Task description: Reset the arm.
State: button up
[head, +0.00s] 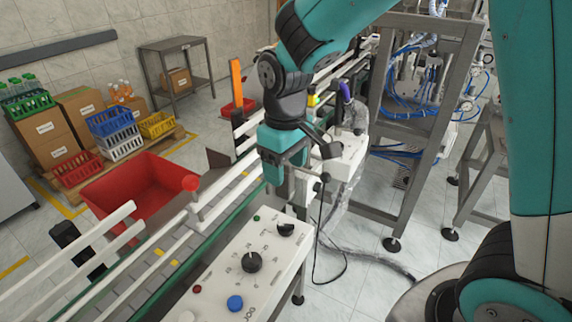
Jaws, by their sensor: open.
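My teal and black arm reaches in from the right and bends down over the conveyor. My gripper (299,195) points down beside the white control panel (232,268), near its far end. Its fingers are small and partly hidden, and I see nothing held between them. The panel carries a black rotary knob (251,262), a second dark knob (286,229) and a blue button (235,303). The gripper looks apart from these knobs.
The conveyor (150,275) with white side rails runs diagonally past the panel. A red bin (140,190) stands left of it. A grey metal frame (425,130) with blue hoses stands behind right. Crates and cartons (85,110) sit on a pallet at far left. Floor (350,265) right of the panel is mostly clear, with a cable.

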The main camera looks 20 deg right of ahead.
jog(key=shift+r, duration=0.15)
dwell(0.3)
jog(key=s+a+r+y, duration=0.2)
jog(key=s+r, duration=0.1)
jog(key=s, duration=0.6)
jog(key=s+a+r+n+y+b, duration=0.1)
jog(key=s+a+r+y, duration=0.1)
jog(key=s, duration=0.7)
jog(key=shift+s+a+r, duration=0.15)
jog(key=shift+a+r, duration=0.1)
jog(key=shift+r, duration=0.5)
